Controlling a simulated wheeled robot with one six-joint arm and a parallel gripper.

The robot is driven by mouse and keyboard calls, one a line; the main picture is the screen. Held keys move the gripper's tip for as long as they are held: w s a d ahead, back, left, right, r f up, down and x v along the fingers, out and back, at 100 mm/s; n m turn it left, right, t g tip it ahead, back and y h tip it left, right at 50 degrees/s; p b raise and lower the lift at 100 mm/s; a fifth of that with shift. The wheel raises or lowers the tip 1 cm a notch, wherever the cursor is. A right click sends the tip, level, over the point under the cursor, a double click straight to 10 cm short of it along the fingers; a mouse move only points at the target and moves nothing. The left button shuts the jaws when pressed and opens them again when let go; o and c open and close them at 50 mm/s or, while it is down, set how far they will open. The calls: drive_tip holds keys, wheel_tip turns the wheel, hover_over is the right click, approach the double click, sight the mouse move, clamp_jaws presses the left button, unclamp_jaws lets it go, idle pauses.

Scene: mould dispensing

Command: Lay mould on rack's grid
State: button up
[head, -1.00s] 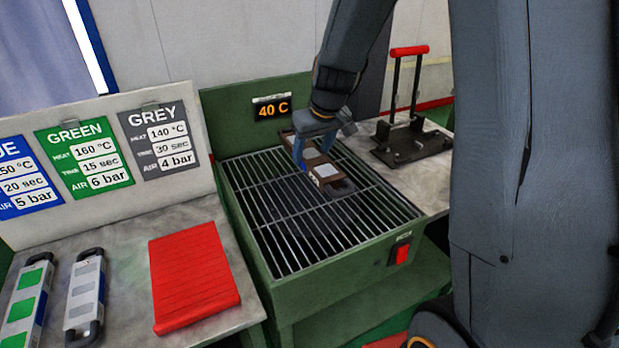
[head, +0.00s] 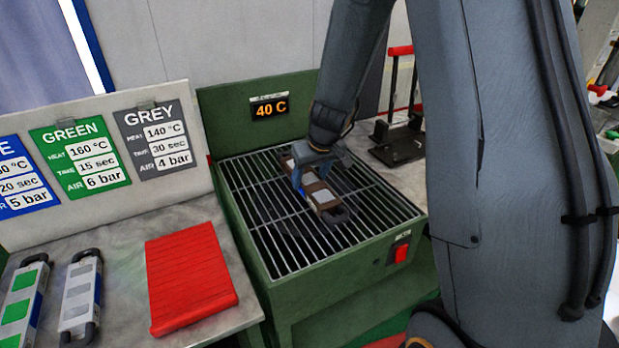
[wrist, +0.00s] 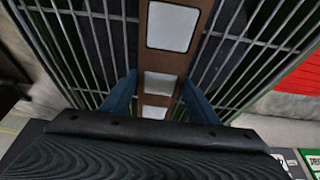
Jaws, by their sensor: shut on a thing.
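The mould is a brown bar with pale square patches and a dark looped end (head: 324,198). It is over the middle of the grid of the green rack (head: 246,223), roughly in line with the bars. My gripper (head: 308,187) is shut on the mould from above, one blue finger on each side. In the wrist view the mould (wrist: 173,58) runs between the fingers of my gripper (wrist: 155,95), with the grid bars behind it. I cannot tell whether the mould touches the bars. My gripper hides part of the mould in the head view.
The rack carries a 40 C display (head: 269,108) and a red switch (head: 401,252). A red slab (head: 189,277) and two other moulds (head: 80,296) lie on the left bench. A dark stand with a red handle (head: 398,143) is at the back right.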

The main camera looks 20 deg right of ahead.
drive_tip(key=shift+w, duration=0.1)
drive_tip(key=o, duration=1.7)
drive_tip(key=shift+f, duration=0.1)
drive_tip(key=shift+r, duration=0.5)
drive_tip(key=a+v, duration=0.1)
drive_tip(key=v, duration=1)
drive_tip(key=s+f+g, duration=0.1)
drive_tip(key=s, duration=0.5)
drive_tip(key=s+f+m+g, duration=0.1)
drive_tip(key=s+f, duration=0.1)
drive_tip(key=s, duration=0.5)
drive_tip(key=s+f+m+g, duration=0.1)
drive_tip(key=s+f, duration=0.1)
drive_tip(key=s, duration=0.5)
drive_tip(key=shift+s+a+f+h, duration=0.15)
drive_tip(key=shift+h, duration=0.25)
